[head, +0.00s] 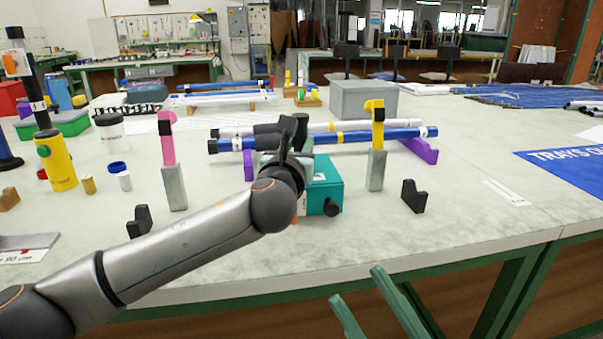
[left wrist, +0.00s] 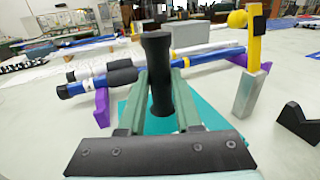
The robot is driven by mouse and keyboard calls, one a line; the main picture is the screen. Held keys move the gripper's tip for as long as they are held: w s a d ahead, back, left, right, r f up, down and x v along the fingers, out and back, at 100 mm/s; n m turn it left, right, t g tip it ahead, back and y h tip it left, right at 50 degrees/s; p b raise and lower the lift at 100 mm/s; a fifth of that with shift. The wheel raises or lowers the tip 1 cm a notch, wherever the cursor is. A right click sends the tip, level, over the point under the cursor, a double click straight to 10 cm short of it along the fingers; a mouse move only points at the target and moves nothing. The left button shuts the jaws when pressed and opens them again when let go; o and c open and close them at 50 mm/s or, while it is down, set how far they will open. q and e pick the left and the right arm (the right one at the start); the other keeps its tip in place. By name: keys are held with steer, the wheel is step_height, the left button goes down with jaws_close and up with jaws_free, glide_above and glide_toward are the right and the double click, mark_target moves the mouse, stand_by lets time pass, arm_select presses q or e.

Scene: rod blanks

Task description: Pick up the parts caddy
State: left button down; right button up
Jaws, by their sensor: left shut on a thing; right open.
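The teal box (head: 324,184), which I take for the parts caddy, sits on the pale bench near its front edge. Its teal surface also shows low in the left wrist view (left wrist: 165,124). A black upright handle (left wrist: 158,45) rises above the teal. My left gripper (left wrist: 158,75) is shut on this handle, one green finger on each side. In the head view my left gripper (head: 288,150) and arm cover the box's left part. Whether the box's base is clear of the bench is hard to tell. My right gripper (head: 372,310) is open and empty, in front of the bench edge.
Blue and white rods (head: 390,134) lie just behind the box on purple supports (head: 418,150). Grey posts stand left (head: 174,186) and right (head: 376,170), with pink and yellow tops.

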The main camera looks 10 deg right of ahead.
mark_target(300, 123)
arm_select(q)
steer(key=shift+r, duration=0.15)
steer(key=shift+r+p, duration=0.35)
steer(key=shift+r, duration=0.1)
step_height(300, 123, up, 3)
steer(key=shift+s+f+p, duration=0.1)
steer(key=shift+f+p, duration=0.05)
steer(key=shift+p, duration=0.7)
steer(key=s+a+r+p, duration=0.1)
steer(key=s+r+p, duration=0.1)
steer(key=s+r, duration=0.2)
steer(key=s+a+r+p, duration=0.1)
steer(key=s+r+p, duration=0.1)
steer(key=s+r, duration=0.3)
steer(key=shift+s+a+r, duration=0.15)
steer(key=shift+s+a, duration=0.05)
steer(key=shift+s, duration=2.1)
arm_select(e)
step_height(300, 123, up, 7)
steer(key=n, duration=0.1)
steer(key=shift+s+d, duration=0.15)
steer(key=shift+d, duration=0.15)
steer(key=shift+f, duration=0.1)
